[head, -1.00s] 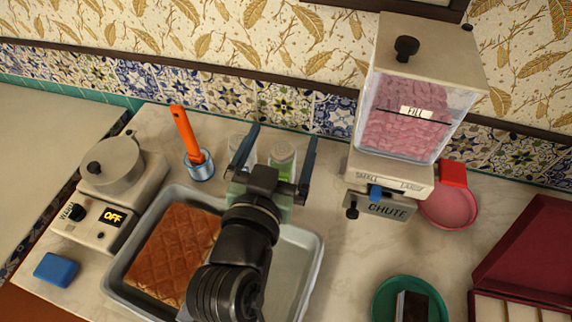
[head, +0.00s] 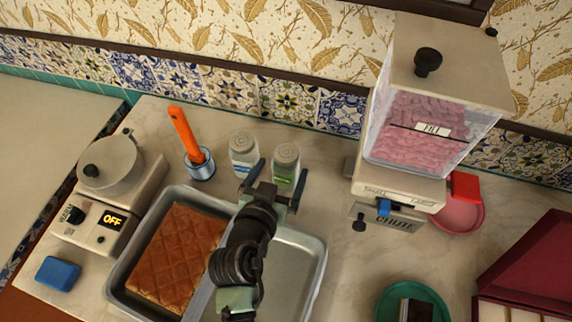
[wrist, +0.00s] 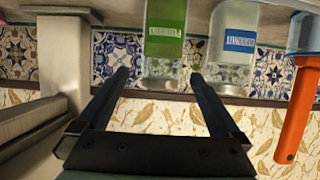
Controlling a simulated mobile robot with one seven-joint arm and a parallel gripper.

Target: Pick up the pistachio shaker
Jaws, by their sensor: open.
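The shaker with the green label (head: 286,157), the likely pistachio one, stands upright at the back of the counter beside a shaker with a blue label (head: 243,152). In the wrist view, which is upside down, the green-labelled shaker (wrist: 165,32) shows just beyond and between my fingertips, with the blue-labelled shaker (wrist: 236,38) to its right. The label lettering is hard to read. My gripper (head: 283,169) is open and empty, pointing at the green-labelled shaker from the front; it also shows in the wrist view (wrist: 159,76).
A metal tray (head: 318,262) with a cut pastry (head: 178,258) lies under my arm. A cup with an orange-handled tool (head: 185,138) stands left of the shakers. A pink-filled dispenser (head: 425,125) stands to the right. The tiled wall is close behind.

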